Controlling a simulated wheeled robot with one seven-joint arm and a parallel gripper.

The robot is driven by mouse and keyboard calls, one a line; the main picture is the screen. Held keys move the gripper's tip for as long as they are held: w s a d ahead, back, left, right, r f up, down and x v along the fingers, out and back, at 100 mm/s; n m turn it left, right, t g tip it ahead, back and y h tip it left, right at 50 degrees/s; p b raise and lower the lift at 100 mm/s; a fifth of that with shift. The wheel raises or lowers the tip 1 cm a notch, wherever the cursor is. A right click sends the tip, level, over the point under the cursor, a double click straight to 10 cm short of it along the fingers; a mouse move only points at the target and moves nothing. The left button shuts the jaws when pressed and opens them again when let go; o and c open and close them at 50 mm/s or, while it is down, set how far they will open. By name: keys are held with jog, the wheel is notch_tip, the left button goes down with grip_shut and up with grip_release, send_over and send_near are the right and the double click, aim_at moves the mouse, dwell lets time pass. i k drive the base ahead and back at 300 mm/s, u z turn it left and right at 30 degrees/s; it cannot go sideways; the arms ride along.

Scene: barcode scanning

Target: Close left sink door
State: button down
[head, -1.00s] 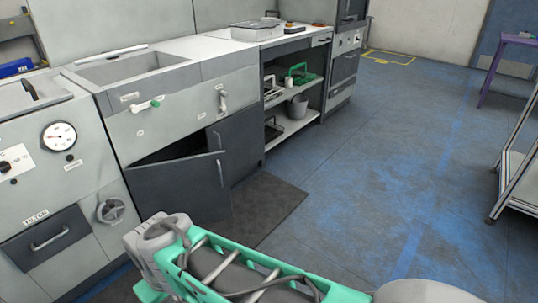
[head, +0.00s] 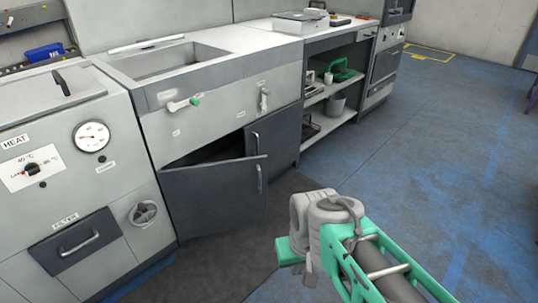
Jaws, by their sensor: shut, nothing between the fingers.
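The left sink door (head: 210,200) is a dark grey panel under the sink (head: 165,62). It stands partly open, swung outward, with a dark gap above its top edge. Its vertical handle (head: 259,179) is near its right edge. The right sink door (head: 278,142) beside it looks shut. My gripper (head: 292,252) is in front of the cabinet, to the right of the open door and apart from it in the picture. It is shut and empty; its fingertips are hard to make out behind the grey wrist parts.
A heater unit with a gauge (head: 92,137) and a filter drawer (head: 77,240) stands left of the sink. Open shelves (head: 315,130) with a grey bucket (head: 336,103) are to the right. A dark mat (head: 225,262) lies before the doors. The blue floor (head: 430,150) at right is clear.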

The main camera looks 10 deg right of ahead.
aim_at(214, 197)
jog(key=i, duration=1)
jog(key=u, duration=1.05)
